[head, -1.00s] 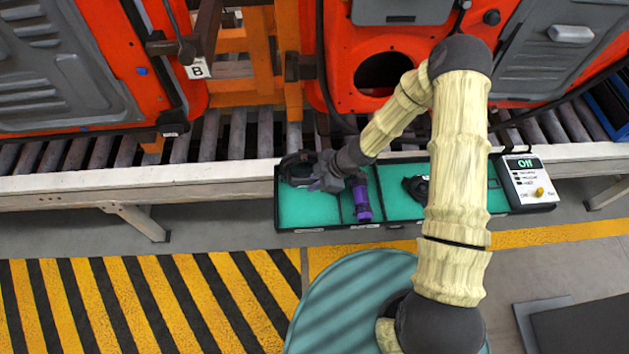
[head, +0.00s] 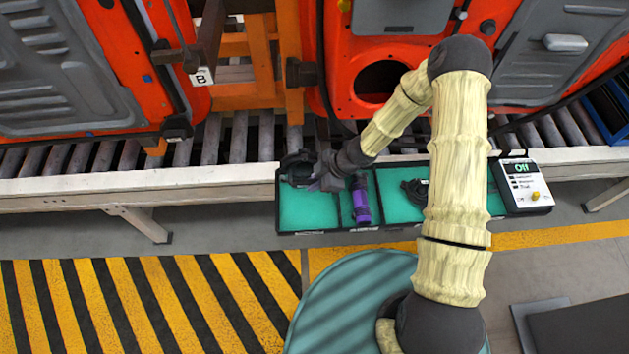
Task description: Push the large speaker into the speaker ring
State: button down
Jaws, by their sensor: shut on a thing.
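My gripper (head: 312,173) is over the left compartment of the teal-lined tray (head: 310,212). It is shut on a black round part, which looks like the large speaker (head: 295,165). The speaker is at the tray's back edge; whether it touches the tray I cannot tell. The speaker ring looks to be the round dark opening (head: 384,84) in the orange door panel (head: 345,60), up and right of my gripper. My fingertips are small and partly merge with the dark part.
A purple tool (head: 361,202) lies in the narrow compartment. A dark coiled item (head: 415,190) lies in the right compartment, partly behind my arm. A box with an "Off" display (head: 523,186) sits at the tray's right end. The roller conveyor (head: 240,140) runs behind.

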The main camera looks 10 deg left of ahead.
jog(key=shift+r+p, duration=0.45)
jog(key=shift+r, duration=0.1)
jog(key=shift+s+d+f+b, duration=0.15)
jog(key=shift+s+b, duration=0.5)
jog(key=shift+b, duration=0.65)
jog(key=shift+s+b, duration=0.35)
jog(key=shift+b, duration=0.1)
jog(key=shift+s+d+b, duration=0.1)
jog(key=shift+s+b, duration=0.05)
jog(key=shift+b, duration=0.15)
jog(key=s+b, duration=0.2)
jog(key=s+d+b, duration=0.1)
jog(key=s+b, duration=0.1)
jog(key=b, duration=0.1)
jog(key=shift+s+f, duration=0.2)
jog(key=shift+s, duration=0.1)
dwell(0.3)
